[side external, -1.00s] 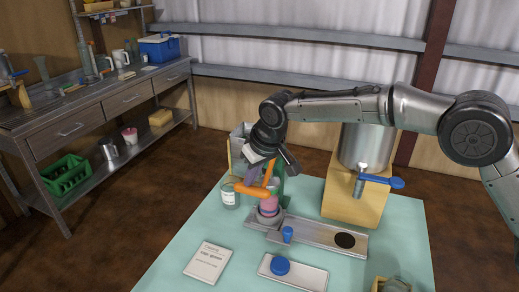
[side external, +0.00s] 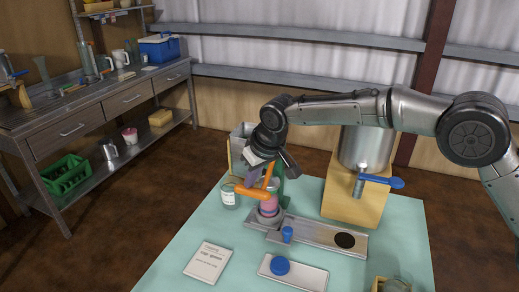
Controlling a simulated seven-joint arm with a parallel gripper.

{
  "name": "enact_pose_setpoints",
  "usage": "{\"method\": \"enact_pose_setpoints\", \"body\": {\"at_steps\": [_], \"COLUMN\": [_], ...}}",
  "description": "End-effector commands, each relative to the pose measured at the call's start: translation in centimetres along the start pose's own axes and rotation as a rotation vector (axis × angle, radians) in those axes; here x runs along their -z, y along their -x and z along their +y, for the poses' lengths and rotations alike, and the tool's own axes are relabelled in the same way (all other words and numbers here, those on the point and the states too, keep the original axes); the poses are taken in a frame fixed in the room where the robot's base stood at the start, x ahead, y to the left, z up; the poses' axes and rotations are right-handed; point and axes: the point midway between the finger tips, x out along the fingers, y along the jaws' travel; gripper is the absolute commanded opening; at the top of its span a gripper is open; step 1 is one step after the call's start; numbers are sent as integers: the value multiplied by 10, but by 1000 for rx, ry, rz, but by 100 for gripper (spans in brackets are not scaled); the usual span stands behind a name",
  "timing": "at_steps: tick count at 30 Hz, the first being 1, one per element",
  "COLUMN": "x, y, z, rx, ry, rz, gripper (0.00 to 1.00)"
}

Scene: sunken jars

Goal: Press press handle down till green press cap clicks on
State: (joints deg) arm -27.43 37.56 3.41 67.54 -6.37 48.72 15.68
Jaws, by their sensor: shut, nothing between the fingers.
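The orange press handle (side external: 253,192) stands low over the left end of the metal rail, with its bar roughly level. My gripper (side external: 250,179) is shut and empty, pointing down, with its fingertips at or just above the handle; contact is hard to tell. Under the handle, a jar with pink contents (side external: 268,208) sits in the round seat at the rail's left end. The green press frame (side external: 281,187) shows partly behind the handle and jar. The green press cap cannot be made out; the handle and my gripper cover the jar's top.
A glass jar (side external: 230,196) stands close left of the press. A blue knob (side external: 287,234) stands on the metal rail (side external: 318,238). A pale plate with a blue lid (side external: 280,266) and a printed card (side external: 208,262) lie in front. A steel tank with blue tap (side external: 382,180) stands right.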

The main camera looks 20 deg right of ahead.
Motion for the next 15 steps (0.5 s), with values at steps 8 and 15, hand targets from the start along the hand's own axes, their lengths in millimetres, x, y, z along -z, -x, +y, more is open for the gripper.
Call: {"method": "enact_pose_setpoints", "body": {"at_steps": [8, 15], "x": [0, 10], "y": [5, 24], "z": [2, 1], "rx": [-6, -4], "ry": [1, 0], "rz": [-20, -12], "gripper": [0, 0]}}
